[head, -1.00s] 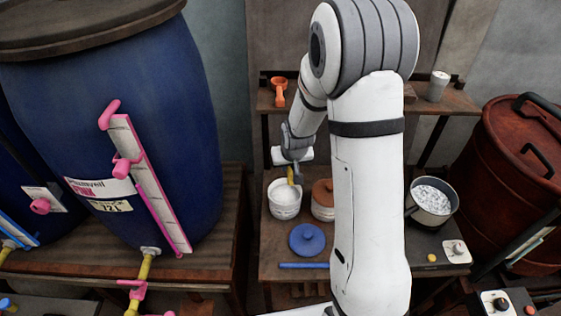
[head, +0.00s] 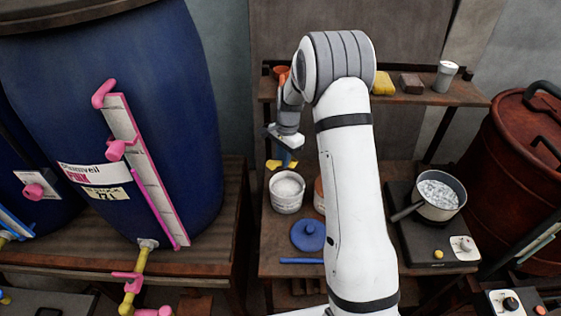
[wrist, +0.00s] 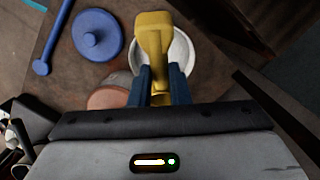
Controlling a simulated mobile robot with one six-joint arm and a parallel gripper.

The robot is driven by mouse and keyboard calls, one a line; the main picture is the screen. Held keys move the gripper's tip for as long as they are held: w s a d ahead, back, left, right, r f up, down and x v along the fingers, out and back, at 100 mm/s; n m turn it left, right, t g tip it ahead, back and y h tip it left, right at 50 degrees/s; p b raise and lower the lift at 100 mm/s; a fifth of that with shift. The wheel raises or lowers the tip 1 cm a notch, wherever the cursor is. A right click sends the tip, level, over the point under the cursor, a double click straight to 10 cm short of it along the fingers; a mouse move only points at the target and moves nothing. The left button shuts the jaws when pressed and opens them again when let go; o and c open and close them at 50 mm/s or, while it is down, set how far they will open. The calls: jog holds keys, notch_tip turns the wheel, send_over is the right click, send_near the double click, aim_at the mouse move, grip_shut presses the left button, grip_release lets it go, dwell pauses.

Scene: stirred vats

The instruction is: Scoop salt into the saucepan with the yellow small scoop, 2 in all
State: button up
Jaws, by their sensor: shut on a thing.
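My gripper (head: 284,156) is shut on the yellow small scoop (head: 275,164), above and behind the white salt tub (head: 286,203). In the wrist view the scoop (wrist: 153,38) sits between my blue fingers (wrist: 156,88), with the rim of the tub (wrist: 181,55) below. White salt shows in the tub. Whether the scoop holds salt I cannot tell. The saucepan (head: 439,208) stands to the right on a dark hotplate, full of bubbling, whitish contents, its handle pointing left.
A blue lid (head: 308,236) and a blue stick-like tool (head: 301,261) lie before the tub. A brown-lidded tub (wrist: 107,98) stands beside it. My arm rises between the tub and the hotplate (head: 430,241). A shelf behind holds a white shaker (head: 446,76) and blocks.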

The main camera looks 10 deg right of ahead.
jog(key=shift+f+b, duration=3.85)
jog(key=shift+f, duration=2.6)
